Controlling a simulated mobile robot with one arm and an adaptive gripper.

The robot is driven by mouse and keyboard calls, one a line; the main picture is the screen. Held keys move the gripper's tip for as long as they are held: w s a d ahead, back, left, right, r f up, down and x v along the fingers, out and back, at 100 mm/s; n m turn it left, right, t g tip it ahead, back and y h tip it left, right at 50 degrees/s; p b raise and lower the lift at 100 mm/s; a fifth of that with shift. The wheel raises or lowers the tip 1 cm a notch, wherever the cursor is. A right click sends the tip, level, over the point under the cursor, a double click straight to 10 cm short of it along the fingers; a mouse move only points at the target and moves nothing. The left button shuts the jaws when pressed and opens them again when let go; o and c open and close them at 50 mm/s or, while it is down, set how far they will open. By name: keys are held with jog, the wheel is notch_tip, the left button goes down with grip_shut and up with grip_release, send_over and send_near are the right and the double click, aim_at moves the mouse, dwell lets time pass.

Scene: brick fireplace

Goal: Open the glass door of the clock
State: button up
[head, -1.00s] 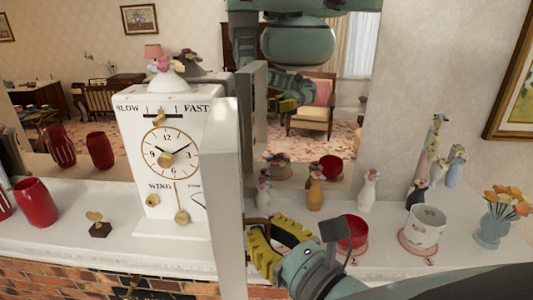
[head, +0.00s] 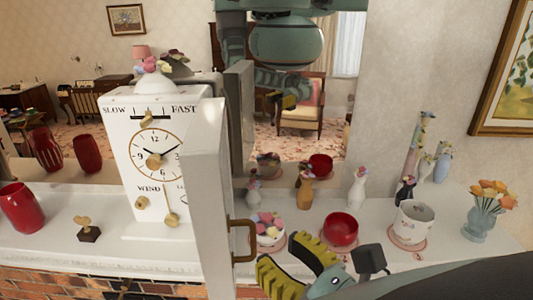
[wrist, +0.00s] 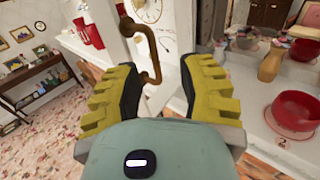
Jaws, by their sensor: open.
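The white clock (head: 120,120) stands on the mantel, its dial (head: 157,153) facing out. Its door (head: 207,200) is swung wide and sticks out toward me, seen nearly edge-on; its glass cannot be made out. The brass handle (head: 243,240) is on the door's right side. My gripper (head: 282,256) is open and empty, just right of and below the handle. In the wrist view the handle (wrist: 153,45) shows ahead between the spread yellow fingers (wrist: 165,70), apart from them as far as I can tell.
A flower bowl (head: 268,238), a red bowl (head: 340,230) and a white pot (head: 415,222) stand right of the door, close to my arm. A red vase (head: 20,208) and a small ornament (head: 88,230) stand left. A mirror backs the mantel.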

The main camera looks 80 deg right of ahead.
jog(key=shift+v, duration=0.95)
